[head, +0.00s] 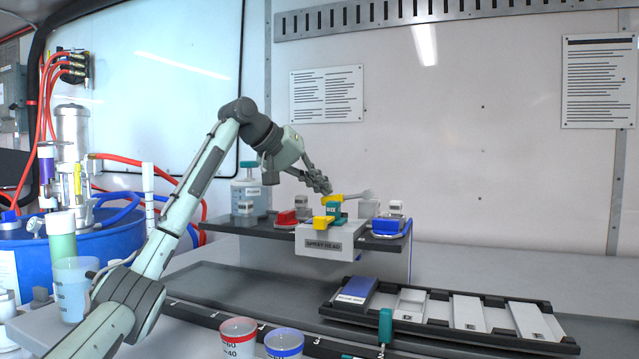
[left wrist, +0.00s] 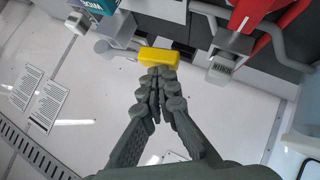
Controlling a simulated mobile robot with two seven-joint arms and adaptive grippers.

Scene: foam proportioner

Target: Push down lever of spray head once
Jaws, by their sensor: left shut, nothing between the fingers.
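The spray head stands on a grey block labelled SPRAY HEAD (head: 323,244) on the dark shelf. It has a teal body (head: 333,209), a yellow front part (head: 321,223) and a yellow lever (head: 347,197) on top. A grey nozzle-like piece (head: 367,194) sticks out to the right. My left gripper (head: 325,189) is shut and empty, its fingertips close above the lever's left end. In the left wrist view, the yellow lever (left wrist: 160,56) lies just beyond the closed fingertips (left wrist: 159,73); I cannot tell whether they touch. My right gripper is not in view.
A red-based fitting (head: 287,218) and a blue-based fitting (head: 386,225) flank the spray head on the shelf. A clear container (head: 251,199) stands behind at left. A black tray (head: 440,316) with plates lies in front right. Red (head: 238,339) and blue (head: 284,345) cups stand near the front.

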